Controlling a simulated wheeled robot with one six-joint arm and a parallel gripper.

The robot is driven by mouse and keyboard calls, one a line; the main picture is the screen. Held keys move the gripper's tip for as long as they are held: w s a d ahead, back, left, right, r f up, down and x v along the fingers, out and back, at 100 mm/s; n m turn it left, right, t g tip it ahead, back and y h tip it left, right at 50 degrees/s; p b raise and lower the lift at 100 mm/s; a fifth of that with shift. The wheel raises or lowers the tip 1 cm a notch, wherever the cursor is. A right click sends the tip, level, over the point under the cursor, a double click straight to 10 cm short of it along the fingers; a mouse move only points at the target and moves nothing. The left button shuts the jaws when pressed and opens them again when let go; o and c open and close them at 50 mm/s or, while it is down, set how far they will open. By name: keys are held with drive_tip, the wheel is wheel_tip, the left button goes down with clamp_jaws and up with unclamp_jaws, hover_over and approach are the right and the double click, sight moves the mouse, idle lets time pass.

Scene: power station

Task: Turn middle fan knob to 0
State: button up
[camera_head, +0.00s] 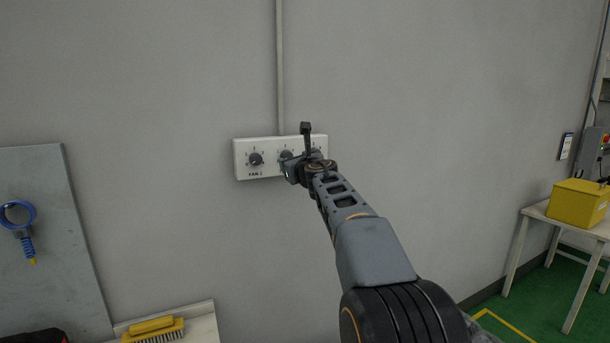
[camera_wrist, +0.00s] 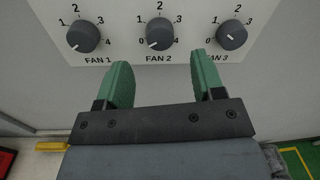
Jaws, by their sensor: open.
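The middle fan knob (camera_wrist: 160,34), a dark round knob above the label FAN 2, is on a white wall panel (camera_wrist: 118,12). Its white mark points to the lower left, roughly toward the 0. My gripper (camera_wrist: 162,62) is open, with green fingers spread below the knob, one to each side. Nothing is between the fingers, and they look apart from the knob. In the head view the middle knob (camera_head: 286,155) shows just above my gripper (camera_head: 291,168), which hides part of the panel's lower right.
The FAN 1 knob (camera_wrist: 83,37) is left of the middle one and the FAN 3 knob (camera_wrist: 232,36) right of it. A conduit (camera_head: 280,70) runs up from the panel. A table (camera_head: 541,212) with a yellow box (camera_head: 577,203) stands far right.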

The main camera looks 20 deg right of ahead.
drive_tip(key=s+b, duration=0.1)
drive_tip(key=s, duration=0.7)
drive_tip(key=shift+s+a, duration=0.2)
drive_tip(key=shift+a, duration=0.1)
